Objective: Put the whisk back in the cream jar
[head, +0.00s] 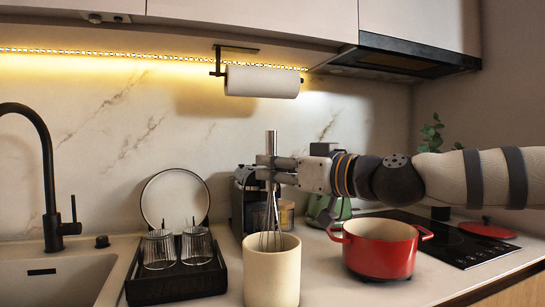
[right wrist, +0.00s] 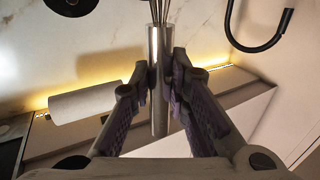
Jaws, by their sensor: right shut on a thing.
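The whisk (head: 271,205) is upright in the head view, with its silver handle at the top and its wire loops pointing down. My right gripper (head: 270,168) is shut on the whisk's handle; the handle (right wrist: 158,80) also shows between the fingers in the right wrist view. The cream jar (head: 272,275) stands on the counter directly below. The lower wires overlap the jar's mouth and seem to reach into it; the tips are hidden, so whether they touch the bottom cannot be told. My left gripper is in neither view.
A red pot (head: 378,252) stands right of the jar, beside the black cooktop (head: 455,243). A black tray (head: 175,284) with two upturned glasses and a plate is left of it. A dark coffee machine (head: 245,200) stands behind. The sink (head: 60,283) is far left.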

